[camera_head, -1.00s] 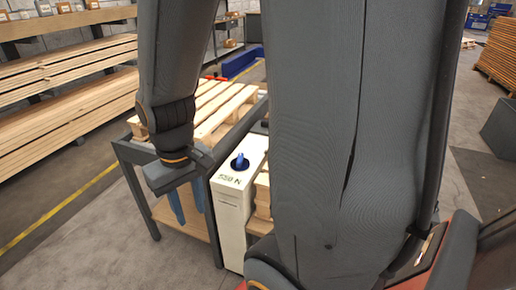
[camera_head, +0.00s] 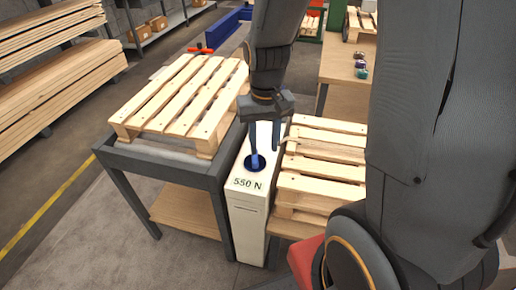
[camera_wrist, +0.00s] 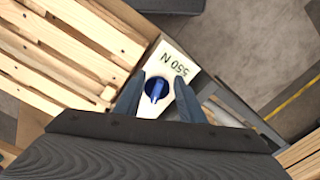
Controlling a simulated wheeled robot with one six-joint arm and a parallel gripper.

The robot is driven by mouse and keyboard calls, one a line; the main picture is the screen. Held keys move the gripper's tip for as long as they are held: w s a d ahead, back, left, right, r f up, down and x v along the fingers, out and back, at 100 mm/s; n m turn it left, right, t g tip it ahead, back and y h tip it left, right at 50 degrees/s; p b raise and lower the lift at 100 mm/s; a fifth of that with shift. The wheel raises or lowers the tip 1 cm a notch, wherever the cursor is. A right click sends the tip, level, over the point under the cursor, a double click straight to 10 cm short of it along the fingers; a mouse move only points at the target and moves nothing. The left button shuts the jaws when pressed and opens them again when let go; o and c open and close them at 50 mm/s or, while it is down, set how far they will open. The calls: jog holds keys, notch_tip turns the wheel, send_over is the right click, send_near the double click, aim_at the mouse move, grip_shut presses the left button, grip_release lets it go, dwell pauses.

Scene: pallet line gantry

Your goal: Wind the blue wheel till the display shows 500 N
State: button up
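The blue wheel (camera_head: 255,162) sits on top of a narrow white cabinet (camera_head: 247,222). In the wrist view the wheel (camera_wrist: 156,89) shows a raised blue grip bar across a dark round base. The display (camera_head: 247,184) beside it reads 550 N, and the same reading (camera_wrist: 179,65) shows in the wrist view. My gripper (camera_head: 264,148) points down over the wheel with its blue fingers apart. In the wrist view the fingers (camera_wrist: 157,92) stand on either side of the wheel, with gaps to it. I cannot tell their exact height above it.
A dark-framed table (camera_head: 178,156) bearing a wooden pallet (camera_head: 182,98) stands left of the cabinet. Stacked pallets (camera_head: 322,165) stand close on its right. Timber stacks (camera_head: 55,85) lie at the far left. Floor at the front left is clear.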

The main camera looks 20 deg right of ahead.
jog(key=m+p, duration=0.2)
jog(key=p, duration=0.1)
send_near(255, 160)
jog(key=shift+w+d+f, duration=0.3)
jog(key=shift+w+d, duration=0.05)
jog(key=shift+w, duration=0.35)
jog(key=shift+w+f, duration=0.25)
jog(key=shift+f, duration=0.1)
jog(key=shift+w+f+p, duration=0.1)
jog(key=shift+f+p, duration=0.95)
jog(key=shift+f, duration=2.9)
grip_shut()
